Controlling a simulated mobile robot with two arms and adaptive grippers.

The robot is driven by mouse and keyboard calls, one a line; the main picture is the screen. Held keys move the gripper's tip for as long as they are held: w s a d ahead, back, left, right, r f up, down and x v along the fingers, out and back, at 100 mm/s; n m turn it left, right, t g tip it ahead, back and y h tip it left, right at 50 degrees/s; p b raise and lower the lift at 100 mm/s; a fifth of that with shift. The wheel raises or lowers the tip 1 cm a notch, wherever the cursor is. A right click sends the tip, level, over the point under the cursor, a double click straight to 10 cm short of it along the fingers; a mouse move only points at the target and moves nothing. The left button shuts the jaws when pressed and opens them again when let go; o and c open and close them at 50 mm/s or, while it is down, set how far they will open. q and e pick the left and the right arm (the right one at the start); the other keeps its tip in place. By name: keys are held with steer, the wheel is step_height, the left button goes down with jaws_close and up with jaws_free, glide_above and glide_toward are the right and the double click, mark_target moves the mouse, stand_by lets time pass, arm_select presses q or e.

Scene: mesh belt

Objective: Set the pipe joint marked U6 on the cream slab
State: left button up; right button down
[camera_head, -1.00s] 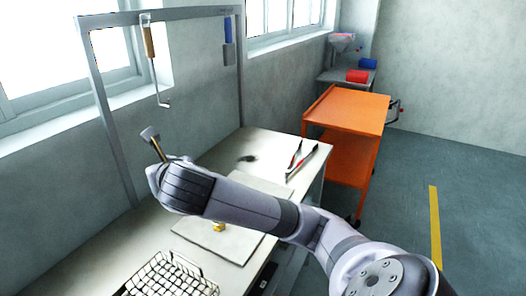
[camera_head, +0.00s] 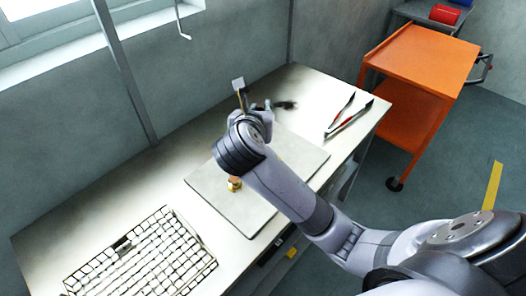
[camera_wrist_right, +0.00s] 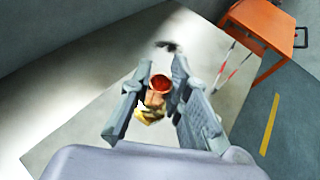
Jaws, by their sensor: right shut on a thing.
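The pipe joint (camera_head: 234,184), copper above and brass-coloured below, shows under my right wrist in the head view. It appears upright over the cream slab (camera_head: 213,184); I cannot tell whether it touches the slab. In the right wrist view my right gripper (camera_wrist_right: 160,76) is shut on the joint (camera_wrist_right: 157,97), with a finger on either side and its open copper end towards the camera. The U6 mark cannot be read. In the head view my own wrist hides the fingertips. My left gripper is not in view.
A wire mesh basket or belt (camera_head: 150,262) lies on the bench (camera_head: 95,215) left of the slab. Red-handled tools (camera_head: 347,118) lie on the right, beside a dark patch (camera_head: 286,105). An orange cart (camera_head: 415,65) stands beyond the bench's end.

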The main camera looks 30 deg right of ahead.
step_height(320, 180, down, 14)
steer(key=shift+r+b, duration=0.2)
steer(key=shift+b, duration=0.15)
steer(key=c, duration=1.5)
jaws_free()
steer(key=shift+f, duration=0.1)
steer(key=shift+s+a, duration=0.1)
steer(key=shift+s, duration=0.05)
steer(key=v, duration=1.1)
steer(key=shift+s+a+r, duration=0.25)
steer(key=shift+r, duration=0.05)
